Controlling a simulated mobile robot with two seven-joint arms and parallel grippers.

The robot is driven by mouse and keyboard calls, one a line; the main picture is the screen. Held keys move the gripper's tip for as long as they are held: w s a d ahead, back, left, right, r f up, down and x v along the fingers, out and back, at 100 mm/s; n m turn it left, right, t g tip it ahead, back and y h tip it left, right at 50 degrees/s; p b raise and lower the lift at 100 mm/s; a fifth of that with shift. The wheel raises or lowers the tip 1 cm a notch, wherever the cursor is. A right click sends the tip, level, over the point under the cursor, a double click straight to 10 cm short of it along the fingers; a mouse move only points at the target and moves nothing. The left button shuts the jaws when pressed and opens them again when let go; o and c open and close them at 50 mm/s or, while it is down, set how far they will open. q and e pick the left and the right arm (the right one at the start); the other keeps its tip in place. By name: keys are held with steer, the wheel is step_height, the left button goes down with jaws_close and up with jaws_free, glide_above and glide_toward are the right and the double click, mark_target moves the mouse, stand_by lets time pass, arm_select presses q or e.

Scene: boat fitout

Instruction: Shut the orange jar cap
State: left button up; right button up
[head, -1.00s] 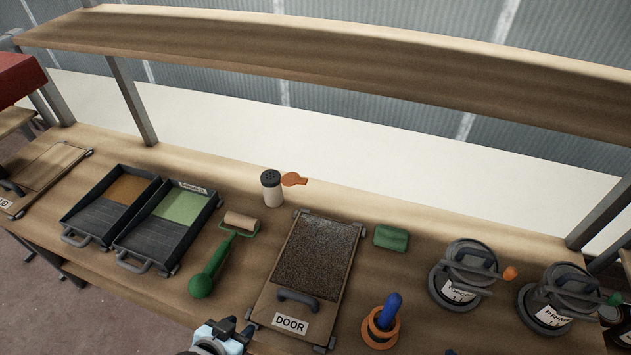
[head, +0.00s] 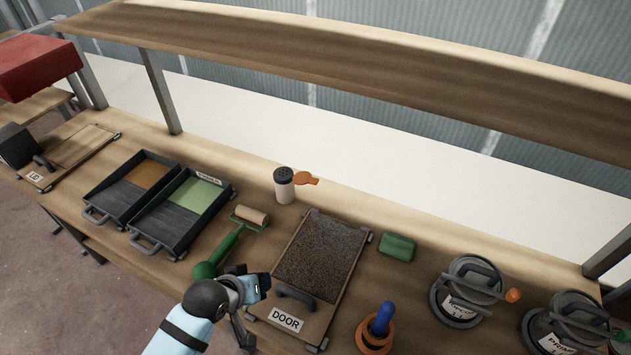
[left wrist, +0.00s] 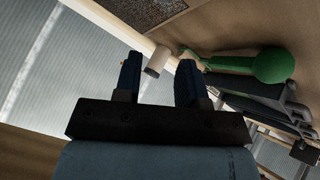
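The jar (head: 284,188) is a small pale cylinder with a dark perforated top. It stands upright at the back of the bench. Its orange cap (head: 307,179) sticks out to the right of the top, swung open, leaving the holes uncovered. My left gripper (head: 258,290) is low in the head view, nearer than the jar and well apart from it, over the bench by the roller handle and board. In the left wrist view its two dark fingers (left wrist: 160,82) are apart with nothing gripped. A pale cylinder (left wrist: 157,60) shows beyond them, perhaps the jar. My right gripper is out of view.
Paint trays (head: 180,215) are left; a green block (head: 397,247) and lidded pots (head: 465,290) are right. A shelf (head: 350,60) runs above the back.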

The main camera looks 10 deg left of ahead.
arm_select(q)
steer(key=w+d+f+n+t+h, duration=0.1)
steer(key=w+n+t, duration=0.25)
steer(key=w, duration=0.35)
steer(key=w+d+f+n+t, duration=0.2)
steer(key=w+n, duration=0.2)
steer(key=w, duration=0.3)
steer(key=n+t, duration=0.4)
steer(key=n, duration=0.3)
glide_toward(314, 184)
steer(key=w, duration=0.3)
steer(key=w+d, duration=0.1)
steer(key=w, duration=0.3)
steer(key=w+d+p, duration=0.1)
steer(key=w, duration=0.3)
steer(key=shift+f, duration=0.15)
steer(key=shift+c, duration=0.2)
jaws_close()
